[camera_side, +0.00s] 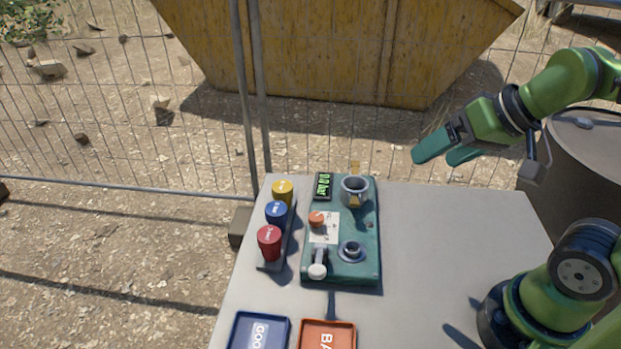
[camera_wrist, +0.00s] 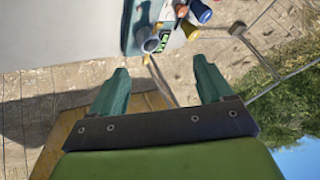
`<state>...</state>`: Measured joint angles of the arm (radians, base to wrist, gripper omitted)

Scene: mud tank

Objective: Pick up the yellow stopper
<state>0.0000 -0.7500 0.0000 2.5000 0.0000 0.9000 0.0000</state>
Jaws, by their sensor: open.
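The yellow stopper (camera_side: 283,188) stands upright at the far end of a dark rack (camera_side: 272,265) on the grey table, behind a blue stopper (camera_side: 276,211) and a red stopper (camera_side: 269,240). My gripper (camera_side: 445,152) is open and empty, high above the table's far right side, well to the right of the yellow stopper. In the wrist view the yellow stopper (camera_wrist: 190,30) shows at the top, beyond my open fingers (camera_wrist: 160,88), with the blue stopper (camera_wrist: 201,12) beside it.
A green panel (camera_side: 363,262) right of the rack carries a metal cup (camera_side: 354,189), a small display (camera_side: 322,186), an orange knob (camera_side: 316,219) and a white-ended lever (camera_side: 317,269). A blue tray (camera_side: 236,336) and an orange tray (camera_side: 350,327) lie at the front. A wire fence (camera_side: 251,90) stands behind.

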